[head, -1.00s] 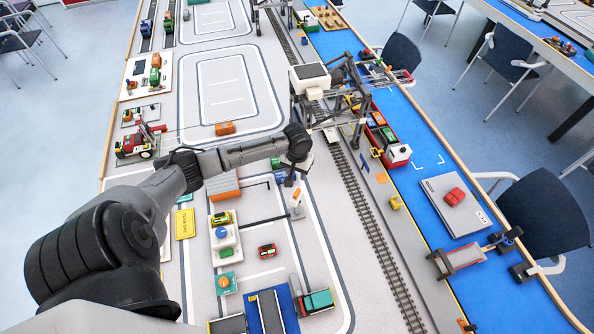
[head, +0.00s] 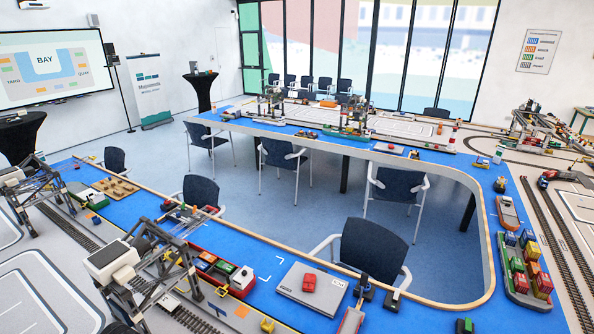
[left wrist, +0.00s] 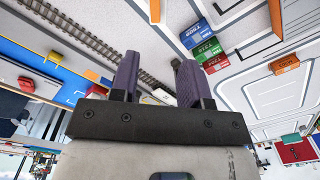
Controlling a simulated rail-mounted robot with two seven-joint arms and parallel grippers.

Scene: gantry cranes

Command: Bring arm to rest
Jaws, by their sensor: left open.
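My left gripper (left wrist: 156,75) shows in the left wrist view. Its two purple fingers stand apart and nothing is held between them. Past the fingertips lie the layout's grey surface, a rail track (left wrist: 92,38) and a small stack of blue, green and red containers (left wrist: 207,48). These containers appear apart from the fingers, beyond the right one. The left gripper cannot be made out in the head view. My right gripper is in neither view.
In the head view, a gantry crane (head: 140,270) stands over the track at lower left, with another crane (head: 45,195) farther left. A grey case (head: 312,289) with a red block (head: 309,283) lies on the blue strip. Dark chairs (head: 374,250) stand beyond the table edge.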

